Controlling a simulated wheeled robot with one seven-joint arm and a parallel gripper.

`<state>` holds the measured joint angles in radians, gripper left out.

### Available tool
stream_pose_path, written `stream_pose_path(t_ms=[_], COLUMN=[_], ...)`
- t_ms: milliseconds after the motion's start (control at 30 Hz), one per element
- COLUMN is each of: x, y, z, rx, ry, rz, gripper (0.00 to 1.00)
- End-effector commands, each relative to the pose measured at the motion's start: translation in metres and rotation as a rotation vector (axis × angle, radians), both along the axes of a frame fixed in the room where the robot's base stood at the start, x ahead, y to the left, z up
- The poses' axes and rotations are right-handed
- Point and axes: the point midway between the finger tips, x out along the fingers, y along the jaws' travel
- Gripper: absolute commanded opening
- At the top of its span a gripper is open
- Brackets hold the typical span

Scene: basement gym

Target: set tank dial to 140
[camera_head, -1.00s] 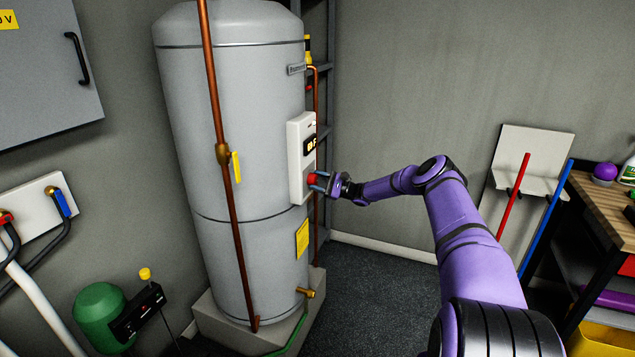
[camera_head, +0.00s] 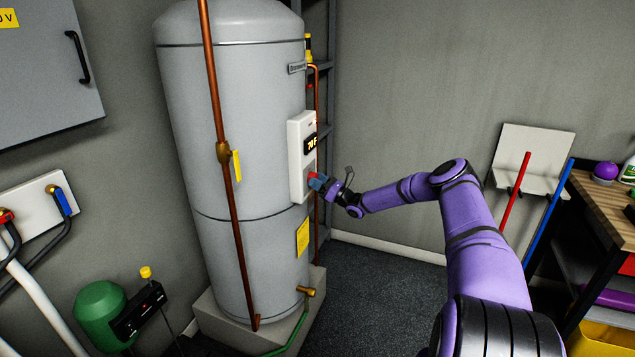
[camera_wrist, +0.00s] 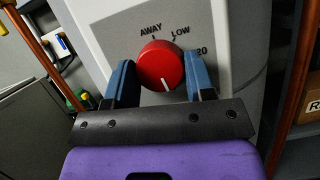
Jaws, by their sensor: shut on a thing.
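The tank (camera_head: 235,120) is a tall grey cylinder with a white control box (camera_head: 296,165) on its right side. The box's display (camera_head: 311,144) shows yellow characters that look like "70 F". The round red dial (camera_wrist: 160,66) has a white pointer line aimed down in the wrist view, towards my palm. The printed marks AWAY, LOW and a partly covered number ending in "20" show above and right of it. My gripper (camera_head: 317,181) is shut on the dial, one blue finger on each side. The fingers and palm hide the marks beside and below the dial.
A copper pipe (camera_head: 220,180) with a yellow lever valve runs down the tank's front. Dark shelving (camera_head: 325,70) stands behind the tank on the right. The floor (camera_head: 375,275) between the tank and the workbench (camera_head: 610,200) is clear.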

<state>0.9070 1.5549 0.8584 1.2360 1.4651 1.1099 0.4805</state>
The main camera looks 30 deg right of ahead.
Motion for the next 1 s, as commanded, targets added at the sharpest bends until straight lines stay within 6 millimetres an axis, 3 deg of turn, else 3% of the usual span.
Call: stream_pose_path(t_ms=[333, 867, 900, 1000], x=[-0.0014, -0.0014, -0.0014, -0.0012], y=[-0.0006, -0.0002, -0.0002, 0.0001], z=[-0.0014, -0.0020, -0.0019, -0.0015], rx=[0.101, 0.116, 0.116, 0.116], ry=[0.081, 0.095, 0.095, 0.093], rz=[-0.001, -0.001, -0.001, -0.001], gripper=[0.26, 0.26, 0.58, 0.75])
